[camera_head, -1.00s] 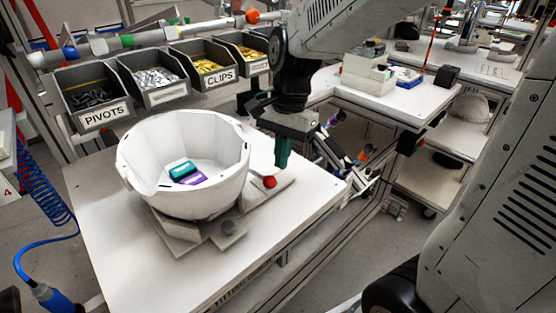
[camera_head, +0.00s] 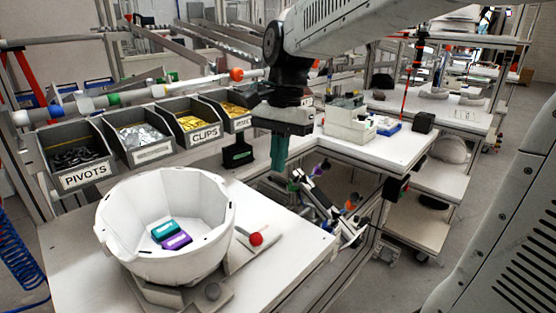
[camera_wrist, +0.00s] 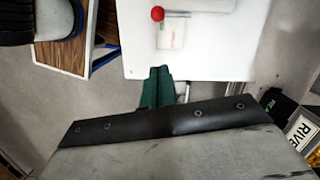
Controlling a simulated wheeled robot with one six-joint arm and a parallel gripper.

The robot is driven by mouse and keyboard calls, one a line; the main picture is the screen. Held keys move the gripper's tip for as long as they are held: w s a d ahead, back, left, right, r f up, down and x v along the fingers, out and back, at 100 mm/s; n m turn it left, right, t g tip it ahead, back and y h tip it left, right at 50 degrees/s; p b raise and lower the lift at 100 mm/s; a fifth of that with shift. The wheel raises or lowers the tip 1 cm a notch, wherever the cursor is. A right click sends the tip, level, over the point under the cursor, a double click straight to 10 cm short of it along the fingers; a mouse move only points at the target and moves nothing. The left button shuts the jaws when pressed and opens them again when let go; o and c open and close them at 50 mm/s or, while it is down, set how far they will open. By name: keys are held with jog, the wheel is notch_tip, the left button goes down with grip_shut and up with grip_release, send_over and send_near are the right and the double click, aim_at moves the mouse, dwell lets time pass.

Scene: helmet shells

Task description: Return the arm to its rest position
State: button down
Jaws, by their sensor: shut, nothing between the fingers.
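My gripper (camera_head: 278,165) hangs from my arm to the right of the helmet shell in the head view, its green fingers together and pointing down, with nothing between them. In the wrist view the green fingers (camera_wrist: 156,88) are side by side near the table's edge. The white helmet shell (camera_head: 120,225) sits open side up on a fixture at the front left. A teal block (camera_head: 165,230) and a purple block (camera_head: 177,241) lie inside the shell. My gripper is apart from the shell.
The white table (camera_head: 300,240) bears the fixture and a red ball knob (camera_head: 256,239), which also shows in the wrist view (camera_wrist: 157,14). Labelled bins, pivots (camera_head: 85,180) and clips (camera_head: 206,133) among them, stand behind. A second white table (camera_head: 400,148) holds boxes at the right.

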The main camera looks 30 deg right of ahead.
jog(key=s+f+n+t+h, duration=0.1)
jog(key=s+f+n, duration=0.1)
jog(key=s+n, duration=0.3)
jog(key=s+d+f+n+t, duration=0.1)
jog(key=s+f+n, duration=0.2)
jog(key=s, duration=1)
jog(key=n, duration=0.3)
jog(key=shift+d+f+n+h, duration=0.2)
jog(key=shift+n+h, duration=0.1)
jog(key=shift+h, duration=0.1)
jog(key=shift+s, duration=0.1)
